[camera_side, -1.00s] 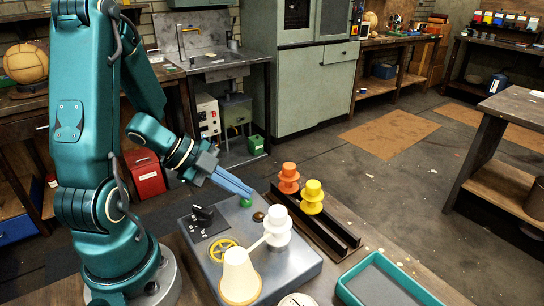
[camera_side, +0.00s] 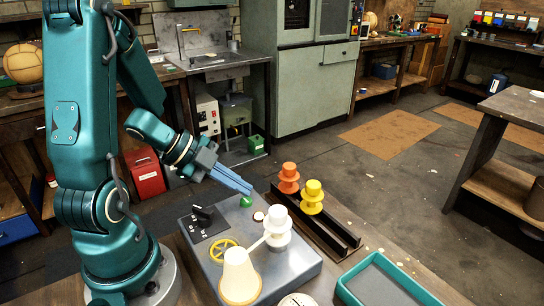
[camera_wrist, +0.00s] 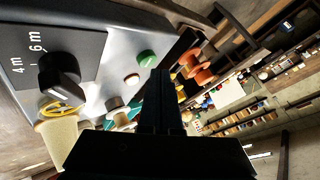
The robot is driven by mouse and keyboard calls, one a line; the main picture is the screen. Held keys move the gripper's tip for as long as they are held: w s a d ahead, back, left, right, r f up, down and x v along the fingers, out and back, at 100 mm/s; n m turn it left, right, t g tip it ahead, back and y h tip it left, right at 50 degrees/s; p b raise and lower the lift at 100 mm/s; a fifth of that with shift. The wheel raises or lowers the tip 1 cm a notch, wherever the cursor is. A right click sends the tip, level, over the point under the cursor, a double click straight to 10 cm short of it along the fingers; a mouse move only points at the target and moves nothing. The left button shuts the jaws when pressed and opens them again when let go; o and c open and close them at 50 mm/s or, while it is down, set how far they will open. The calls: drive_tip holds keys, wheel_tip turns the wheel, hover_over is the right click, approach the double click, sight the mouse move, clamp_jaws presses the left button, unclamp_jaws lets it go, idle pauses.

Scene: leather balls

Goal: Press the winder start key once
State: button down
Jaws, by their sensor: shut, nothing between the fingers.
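The winder (camera_side: 290,268) is a grey box with a black selector knob (camera_side: 203,214), a yellow handwheel (camera_side: 222,250), a green key (camera_side: 246,201) and a small round lamp (camera_side: 259,216), which looks bright cream. A white spool (camera_side: 277,226) and a cream cone (camera_side: 239,278) stand on it. My gripper (camera_side: 250,191) is shut and empty, its blue fingertips just above the green key, seemingly apart from it. In the wrist view the green key (camera_wrist: 147,58) shows beside my dark fingers (camera_wrist: 161,75), with the selector knob (camera_wrist: 60,74) at left.
An orange spool (camera_side: 288,178) and a yellow spool (camera_side: 312,198) stand on a dark rail (camera_side: 338,238) behind the winder. A teal tray (camera_side: 385,280) lies at front right. The white spool and cone rise close in front of the fingers.

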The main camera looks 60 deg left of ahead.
sight(240, 200)
drive_tip(key=shift+r, duration=0.2)
drive_tip(key=shift+r, duration=2.5)
